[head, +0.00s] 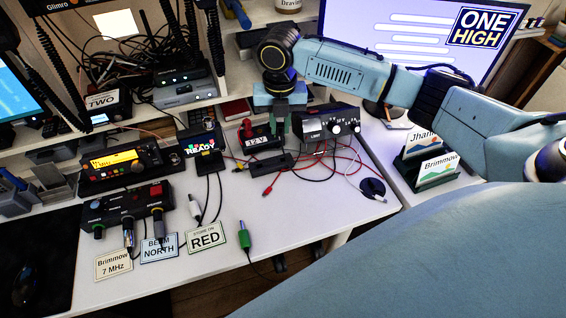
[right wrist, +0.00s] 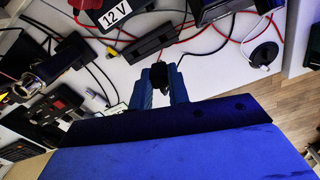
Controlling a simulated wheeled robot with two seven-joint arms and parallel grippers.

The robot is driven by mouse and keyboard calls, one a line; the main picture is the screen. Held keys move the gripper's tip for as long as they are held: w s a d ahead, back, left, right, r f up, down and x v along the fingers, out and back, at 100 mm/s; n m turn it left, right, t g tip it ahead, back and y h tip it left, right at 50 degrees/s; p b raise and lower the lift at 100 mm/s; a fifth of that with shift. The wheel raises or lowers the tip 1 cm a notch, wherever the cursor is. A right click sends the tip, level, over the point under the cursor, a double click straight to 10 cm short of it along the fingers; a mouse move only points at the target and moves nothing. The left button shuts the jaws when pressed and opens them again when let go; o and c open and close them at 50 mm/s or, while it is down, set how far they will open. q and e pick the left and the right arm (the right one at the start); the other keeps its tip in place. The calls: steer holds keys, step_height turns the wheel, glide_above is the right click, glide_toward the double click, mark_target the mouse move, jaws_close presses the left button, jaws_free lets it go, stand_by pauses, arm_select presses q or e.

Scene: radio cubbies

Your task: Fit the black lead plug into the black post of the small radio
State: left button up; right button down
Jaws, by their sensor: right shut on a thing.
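My right gripper (head: 280,128) points down over the white desk, just right of the 12 V box. In the right wrist view its blue fingers (right wrist: 160,88) are shut on a small black piece, the black lead plug (right wrist: 160,74). The plug's far end and its lead are hard to make out. A small black unit with a bright READY display (head: 198,146), perhaps the small radio, stands left of the 12 V box, apart from the gripper. I cannot make out its black post. My left gripper is not in view.
The 12 V box (head: 262,139) and a black unit with knobs (head: 328,128) stand close to the gripper. Red and black leads are tangled on the desk. A radio with a yellow display (head: 120,160) and a black switch box (head: 128,205) stand left.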

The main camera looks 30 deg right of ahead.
steer(key=n, duration=0.1)
steer(key=d+n, duration=0.1)
steer(key=n, duration=0.1)
steer(key=shift+w+f, duration=0.1)
steer(key=shift+f, duration=0.3)
